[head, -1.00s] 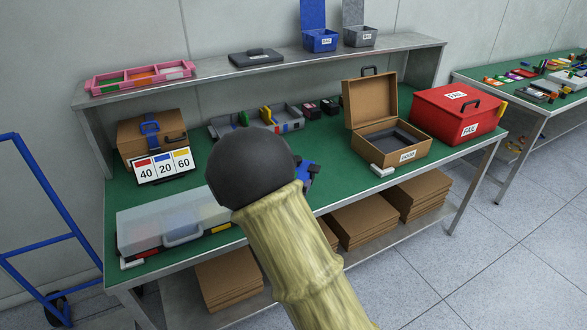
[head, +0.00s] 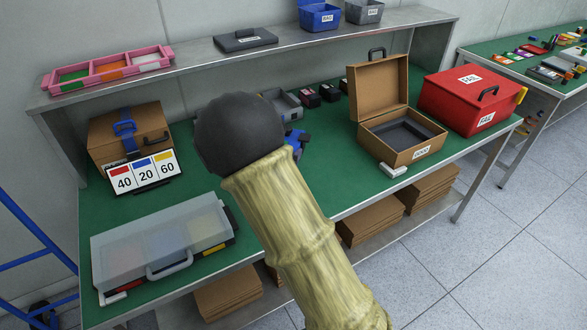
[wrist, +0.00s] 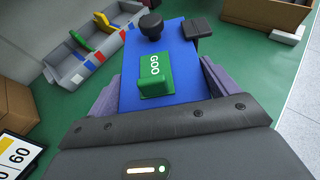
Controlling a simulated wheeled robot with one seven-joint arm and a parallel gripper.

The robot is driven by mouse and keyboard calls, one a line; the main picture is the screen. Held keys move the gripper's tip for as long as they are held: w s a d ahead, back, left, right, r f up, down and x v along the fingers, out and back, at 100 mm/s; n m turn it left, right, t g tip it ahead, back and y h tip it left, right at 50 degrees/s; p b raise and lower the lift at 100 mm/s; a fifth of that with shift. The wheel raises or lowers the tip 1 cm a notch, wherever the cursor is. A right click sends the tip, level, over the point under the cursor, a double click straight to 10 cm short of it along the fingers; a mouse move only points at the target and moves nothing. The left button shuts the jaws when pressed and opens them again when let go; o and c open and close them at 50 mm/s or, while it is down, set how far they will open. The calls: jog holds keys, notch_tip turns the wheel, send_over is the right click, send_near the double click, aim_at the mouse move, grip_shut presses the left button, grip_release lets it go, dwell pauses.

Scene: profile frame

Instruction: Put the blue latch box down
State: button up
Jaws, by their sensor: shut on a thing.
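The blue latch box (wrist: 185,45) fills the middle of the wrist view. It has a green tab with white letters, a black knob and a black block at its far end. My gripper (wrist: 160,85) is shut on it, with a grey-purple finger along each side. In the head view a small blue part of the box (head: 296,141) shows just right of my arm's dark round joint, which hides the rest and the gripper. The green bench top (head: 330,170) lies beneath it. I cannot tell whether the box touches the bench.
A grey tray (wrist: 85,55) with coloured clips lies left of the box. An open brown case (head: 402,140) and a red box (head: 468,100) stand to the right. A number sign (head: 143,172) and a clear-lidded case (head: 160,245) are at left.

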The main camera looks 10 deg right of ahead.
jog(key=shift+w+r, duration=0.15)
jog(key=shift+w, duration=0.25)
jog(key=shift+s, duration=0.15)
jog(key=shift+f, duration=3.1)
jog(key=shift+f, duration=1.9)
